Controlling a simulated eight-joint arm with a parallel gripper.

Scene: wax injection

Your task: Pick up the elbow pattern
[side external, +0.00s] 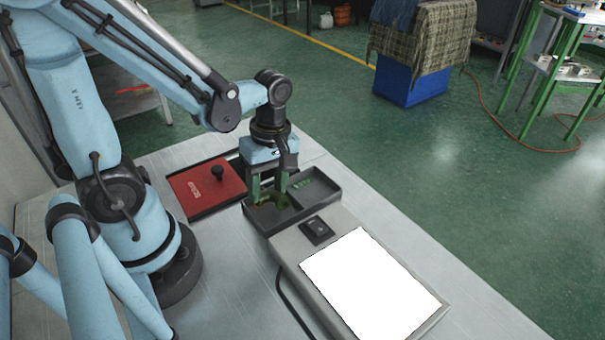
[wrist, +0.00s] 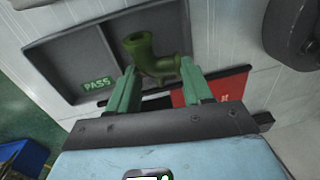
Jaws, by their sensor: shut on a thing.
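The elbow pattern is a green bent pipe. In the wrist view the elbow pattern (wrist: 152,56) sits between the two green fingers of my gripper (wrist: 159,70), which is shut on it. In the side external view my gripper (side external: 268,188) points down at the left compartment of a dark grey tray (side external: 318,191), and the elbow pattern (side external: 281,201) shows small at the fingertips. I cannot tell whether it touches the tray floor. The tray's other compartment carries a green PASS label (wrist: 97,84) and is otherwise empty.
A grey unit with a black switch (side external: 317,230) and a bright white panel (side external: 372,283) stands in front of the tray. The bench is clear to the right.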

